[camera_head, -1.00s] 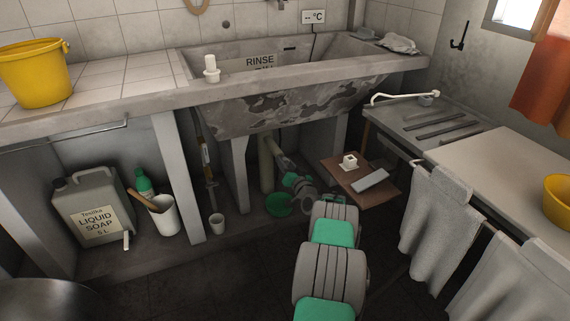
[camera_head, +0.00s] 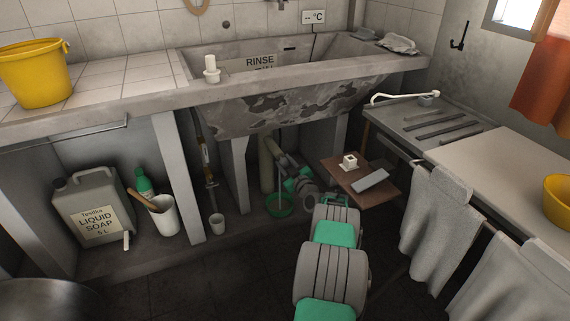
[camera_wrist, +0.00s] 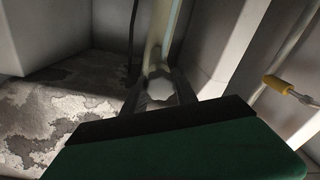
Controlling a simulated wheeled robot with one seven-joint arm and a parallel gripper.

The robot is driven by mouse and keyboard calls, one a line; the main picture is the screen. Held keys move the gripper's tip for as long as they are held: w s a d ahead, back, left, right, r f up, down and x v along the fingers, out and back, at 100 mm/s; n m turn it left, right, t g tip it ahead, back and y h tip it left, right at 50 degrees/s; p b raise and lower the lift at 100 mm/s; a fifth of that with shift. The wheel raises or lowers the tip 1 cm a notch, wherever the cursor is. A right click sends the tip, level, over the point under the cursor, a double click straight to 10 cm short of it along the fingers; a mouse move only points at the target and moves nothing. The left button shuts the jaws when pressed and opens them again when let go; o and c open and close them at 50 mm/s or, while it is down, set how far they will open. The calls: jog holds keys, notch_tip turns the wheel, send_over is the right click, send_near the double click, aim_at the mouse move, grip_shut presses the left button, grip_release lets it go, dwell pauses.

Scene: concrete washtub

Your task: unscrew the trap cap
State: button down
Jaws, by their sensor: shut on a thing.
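In the wrist view the trap cap (camera_wrist: 160,89) is a small pale faceted knob at the end of a pale upright pipe (camera_wrist: 163,35). The two dark fingers of my gripper (camera_wrist: 160,95) are shut on it, one on each side. In the head view the pale pipe (camera_head: 265,165) stands under the washtub. My gripper (camera_head: 277,150) reaches in beside it there, and my own wrist hides the cap. A green basin (camera_head: 279,209) stands on the floor below the pipe.
The washtub (camera_head: 290,105) hangs above, with concrete supports (camera_head: 239,175) on either side. A brown board (camera_head: 380,187) with a white block and a grey block is right of my arm. A small cup (camera_head: 217,224) stands left. A yellow-handled valve (camera_wrist: 276,84) shows at right in the wrist view.

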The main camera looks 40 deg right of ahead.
jog(key=n, duration=0.3)
jog(key=shift+n, duration=2.3)
jog(key=shift+f, duration=0.1)
jog(key=c, duration=1)
grip_release()
